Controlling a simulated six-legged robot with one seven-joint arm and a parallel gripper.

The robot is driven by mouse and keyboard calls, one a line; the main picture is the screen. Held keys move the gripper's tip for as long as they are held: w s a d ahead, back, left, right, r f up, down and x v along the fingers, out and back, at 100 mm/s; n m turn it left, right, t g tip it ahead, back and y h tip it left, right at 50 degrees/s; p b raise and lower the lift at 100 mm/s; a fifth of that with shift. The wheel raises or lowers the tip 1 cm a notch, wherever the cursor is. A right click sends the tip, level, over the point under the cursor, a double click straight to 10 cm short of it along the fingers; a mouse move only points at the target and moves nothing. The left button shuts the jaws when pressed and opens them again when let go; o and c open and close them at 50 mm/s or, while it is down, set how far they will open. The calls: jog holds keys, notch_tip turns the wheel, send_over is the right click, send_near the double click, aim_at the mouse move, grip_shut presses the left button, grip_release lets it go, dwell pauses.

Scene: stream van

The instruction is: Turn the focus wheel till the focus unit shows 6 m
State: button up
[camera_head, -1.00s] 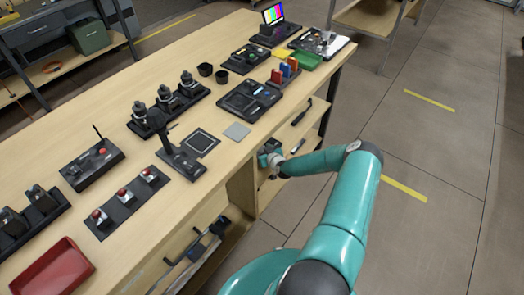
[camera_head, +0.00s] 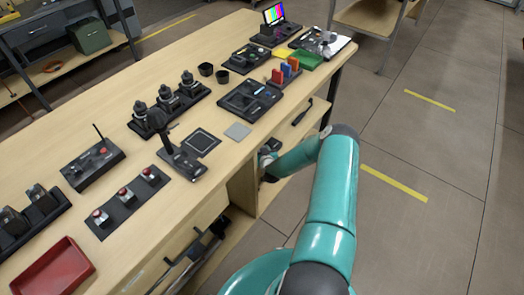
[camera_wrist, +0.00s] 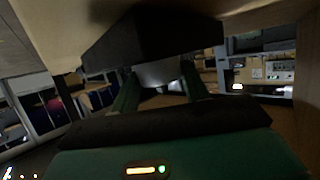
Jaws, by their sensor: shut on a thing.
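My gripper (camera_head: 267,162) is at the front edge of the bench, just below the level of its top, mostly hidden by my arm. In the wrist view, my gripper (camera_wrist: 161,80) has its two green fingers on either side of a grey rounded part (camera_wrist: 158,72) under a wide dark block (camera_wrist: 150,38). The fingers are shut on that part. I cannot tell from its shape whether it is the focus wheel. No focus reading is legible in either view, and I cannot pick out the focus unit for certain.
The bench top (camera_head: 215,185) carries a black stand (camera_head: 180,158), a grey square pad (camera_head: 237,131), a black panel (camera_head: 250,98), red buttons (camera_head: 123,194) and a red tray (camera_head: 55,273). Open shelves lie below. The floor (camera_head: 430,190) to the right is clear.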

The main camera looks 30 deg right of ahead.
jog(key=shift+h, duration=0.4)
jog(key=o, duration=1)
jog(key=shift+d+y, duration=0.1)
jog(key=shift+y, duration=0.2)
